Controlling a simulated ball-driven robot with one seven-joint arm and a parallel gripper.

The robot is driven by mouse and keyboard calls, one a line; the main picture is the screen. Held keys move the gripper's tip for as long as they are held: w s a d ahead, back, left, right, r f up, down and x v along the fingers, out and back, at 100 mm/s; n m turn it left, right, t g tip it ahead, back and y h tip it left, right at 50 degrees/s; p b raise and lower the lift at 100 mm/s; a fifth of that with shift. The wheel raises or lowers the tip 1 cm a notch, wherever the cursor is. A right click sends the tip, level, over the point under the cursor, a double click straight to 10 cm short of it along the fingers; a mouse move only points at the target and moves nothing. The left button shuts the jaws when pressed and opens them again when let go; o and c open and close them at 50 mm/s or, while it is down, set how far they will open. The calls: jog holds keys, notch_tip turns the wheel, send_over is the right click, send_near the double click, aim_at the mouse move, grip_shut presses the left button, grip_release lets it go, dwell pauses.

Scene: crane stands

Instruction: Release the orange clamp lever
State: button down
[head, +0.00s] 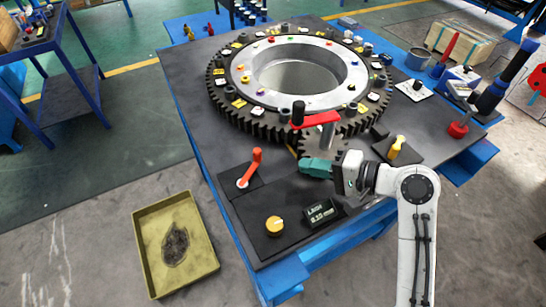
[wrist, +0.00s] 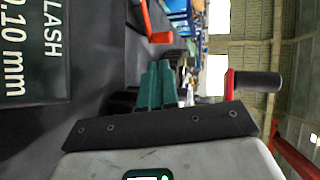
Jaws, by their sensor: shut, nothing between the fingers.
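The orange clamp lever (head: 251,166) stands on a dark plate at the front left of the table, rising from a pale pivot and leaning a little right. In the wrist view the orange lever (wrist: 150,25) is near the top, beyond the fingertips. My gripper (head: 304,166) has teal fingers that point left toward the lever. It is to the lever's right, with a clear gap between them. In the wrist view the fingers of my gripper (wrist: 160,68) are together, with nothing between them.
A red crank (head: 315,119) with a black handle stands behind my gripper, near the large gear ring (head: 232,116). An orange-yellow knob (head: 275,226) and a small display (head: 320,212) are in front. A yellow lever (head: 397,147) is right. An olive tray (head: 150,244) lies on the floor.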

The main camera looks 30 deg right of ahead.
aim_at(260, 150)
jog(key=p+x, duration=0.1)
jog(key=x, duration=0.9)
jog(key=shift+w+f, duration=0.1)
jog(key=shift+w, duration=0.05)
jog(key=shift+w+n+g+y, duration=0.2)
jog(key=shift+n+g+y, duration=0.1)
jog(key=shift+n+g, duration=0.1)
jog(key=shift+w+a+n+y, duration=0.1)
jog(key=shift+w+n+y, duration=0.2)
jog(key=shift+w, duration=0.1)
jog(key=shift+w+a+p, duration=0.3)
jog(key=shift+w+p, duration=0.15)
jog(key=shift+w, duration=0.15)
jog(key=shift+w+a+p, duration=0.25)
jog(key=shift+w+p, duration=0.2)
jog(key=shift+w, duration=0.15)
jog(key=shift+w+a+p, duration=0.45)
jog(key=shift+w+a, duration=0.3)
jog(key=shift+w, duration=0.2)
jog(key=shift+w+a+p, duration=0.3)
jog(key=shift+w+a, duration=0.25)
jog(key=shift+a, duration=0.15)
